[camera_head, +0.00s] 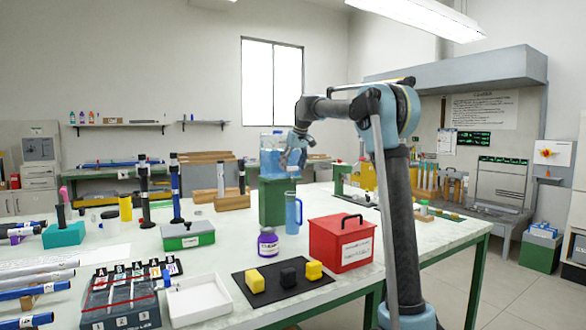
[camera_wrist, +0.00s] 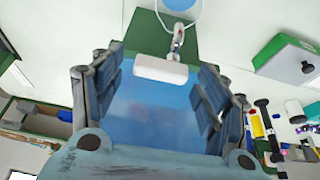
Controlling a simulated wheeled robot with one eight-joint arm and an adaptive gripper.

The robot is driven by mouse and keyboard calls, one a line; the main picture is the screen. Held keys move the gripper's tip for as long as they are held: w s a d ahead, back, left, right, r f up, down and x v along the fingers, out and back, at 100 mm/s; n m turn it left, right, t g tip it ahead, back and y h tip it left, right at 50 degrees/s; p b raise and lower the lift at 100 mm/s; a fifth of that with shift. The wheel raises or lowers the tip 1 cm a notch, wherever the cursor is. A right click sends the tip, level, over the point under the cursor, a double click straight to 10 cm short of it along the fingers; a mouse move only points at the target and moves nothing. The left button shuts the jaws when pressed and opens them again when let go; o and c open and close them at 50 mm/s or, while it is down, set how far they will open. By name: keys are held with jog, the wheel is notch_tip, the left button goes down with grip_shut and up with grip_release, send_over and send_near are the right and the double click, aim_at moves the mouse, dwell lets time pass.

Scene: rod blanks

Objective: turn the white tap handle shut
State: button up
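The white tap handle (camera_wrist: 160,68) shows in the wrist view as a short bar, with a metal spout (camera_wrist: 177,38) beyond it. It sits in front of a translucent blue water container (camera_wrist: 150,112), which also shows in the head view (camera_head: 268,160) on a green stand (camera_head: 272,203). My gripper (camera_wrist: 158,78) is open, its two fingers on either side of the handle with visible gaps. In the head view my gripper (camera_head: 293,152) is at the container, and I cannot make out the handle there.
A blue bottle (camera_head: 293,214) stands below my gripper. A red box (camera_head: 341,243), a purple-labelled jar (camera_head: 268,243) and a black mat (camera_head: 283,286) with several blocks are nearer. A green-and-grey box (camera_head: 188,236) stands to the left. Bare tabletop lies between them.

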jog(key=v, duration=1.2)
jog(key=shift+f, duration=0.1)
dwell(0.4)
